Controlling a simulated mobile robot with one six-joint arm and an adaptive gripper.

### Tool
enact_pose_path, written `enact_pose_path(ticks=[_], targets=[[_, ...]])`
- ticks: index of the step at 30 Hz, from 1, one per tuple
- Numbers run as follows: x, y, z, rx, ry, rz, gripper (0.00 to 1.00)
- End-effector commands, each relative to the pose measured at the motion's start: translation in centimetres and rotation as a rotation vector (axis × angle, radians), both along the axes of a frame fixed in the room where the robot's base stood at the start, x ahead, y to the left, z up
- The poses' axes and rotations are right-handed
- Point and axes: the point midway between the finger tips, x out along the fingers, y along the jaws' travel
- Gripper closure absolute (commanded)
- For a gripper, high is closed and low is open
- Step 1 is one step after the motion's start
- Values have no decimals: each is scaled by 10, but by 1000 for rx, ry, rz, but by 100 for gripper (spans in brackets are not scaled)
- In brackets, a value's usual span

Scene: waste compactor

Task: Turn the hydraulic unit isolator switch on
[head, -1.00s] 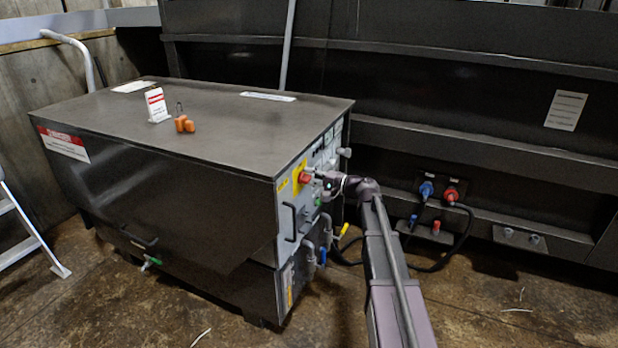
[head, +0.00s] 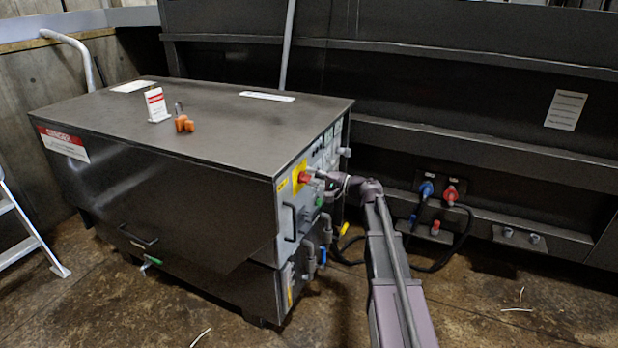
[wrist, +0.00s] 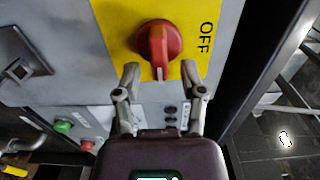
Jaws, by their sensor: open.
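The isolator switch is a red rotary knob (wrist: 158,42) on a yellow plate (wrist: 112,22), on the end panel of the hydraulic unit. In the wrist view its grip bar runs roughly up and down, and the word OFF stands to its right. In the head view the red knob (head: 305,177) shows at the upper left of the panel. My gripper (wrist: 160,70) is open, with one fingertip on each side of the knob's lower end. I cannot tell whether the fingers touch it. In the head view my gripper (head: 320,178) is close to the panel and small.
A green button (wrist: 64,126) and a red button (wrist: 87,145) sit lower left of the switch.

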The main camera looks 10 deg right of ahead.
Motion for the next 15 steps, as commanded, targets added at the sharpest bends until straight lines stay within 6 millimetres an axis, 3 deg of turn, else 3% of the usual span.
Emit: enact_pose_path(ticks=[15], targets=[[-44,-59,0,0,0,-2,47]])
